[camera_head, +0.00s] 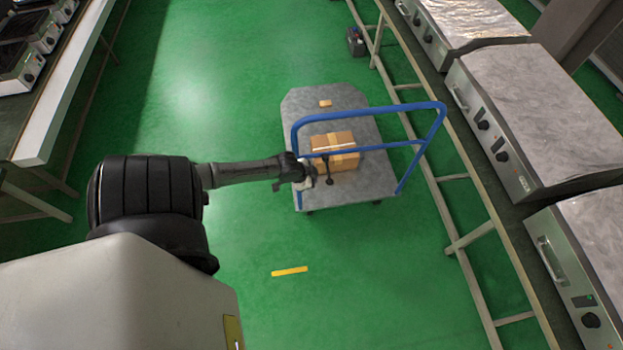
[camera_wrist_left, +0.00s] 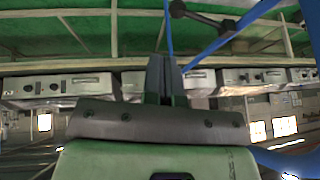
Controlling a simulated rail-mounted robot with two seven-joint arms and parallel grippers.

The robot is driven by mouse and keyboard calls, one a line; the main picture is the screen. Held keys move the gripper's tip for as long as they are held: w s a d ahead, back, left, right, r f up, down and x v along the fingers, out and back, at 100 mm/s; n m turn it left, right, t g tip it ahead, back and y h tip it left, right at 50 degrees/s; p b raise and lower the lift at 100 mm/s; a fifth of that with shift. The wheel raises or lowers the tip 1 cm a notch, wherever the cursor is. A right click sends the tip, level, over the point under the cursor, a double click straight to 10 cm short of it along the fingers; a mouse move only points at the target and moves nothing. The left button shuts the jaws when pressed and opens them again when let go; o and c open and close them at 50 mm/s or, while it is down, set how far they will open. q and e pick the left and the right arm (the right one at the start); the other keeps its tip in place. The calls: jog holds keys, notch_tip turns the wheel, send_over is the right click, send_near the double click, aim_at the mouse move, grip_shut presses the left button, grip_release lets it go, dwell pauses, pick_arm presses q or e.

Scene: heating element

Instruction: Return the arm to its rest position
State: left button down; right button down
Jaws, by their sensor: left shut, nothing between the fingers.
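My left arm reaches in from the left in the head view. Its gripper (camera_head: 318,171) hangs over the near part of the grey trolley, beside the blue handle frame (camera_head: 370,115) and overlapping the cardboard box (camera_head: 336,146) in the picture. I cannot tell whether it touches either one. In the left wrist view the two dark fingers (camera_wrist_left: 166,62) are together with nothing between them. The blue rail of the handle frame (camera_wrist_left: 205,50) passes close to the right of the fingers there. My right gripper is in neither view.
The trolley (camera_head: 298,110) stands on the green floor with a small box (camera_head: 325,103) near its far end. A bench with several metal heating units (camera_head: 540,110) runs along the right. Another bench (camera_head: 60,100) is at left. Open floor (camera_head: 200,100) lies between.

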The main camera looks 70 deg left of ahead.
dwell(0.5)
pick_arm(q)
jog(key=s+d+r+g, duration=0.1)
jog(key=s+d+r, duration=0.3)
jog(key=d, duration=0.6)
jog(key=s+d+r+g+h, duration=0.1)
jog(key=s+d+r, duration=0.1)
jog(key=d+r, duration=0.6)
jog(key=s+d+r, duration=0.3)
jog(key=d, duration=0.8)
notch_tip(320, 180, up, 12)
jog(key=p, duration=1.2)
jog(key=shift+w+r, duration=0.15)
jog(key=shift+r, duration=0.1)
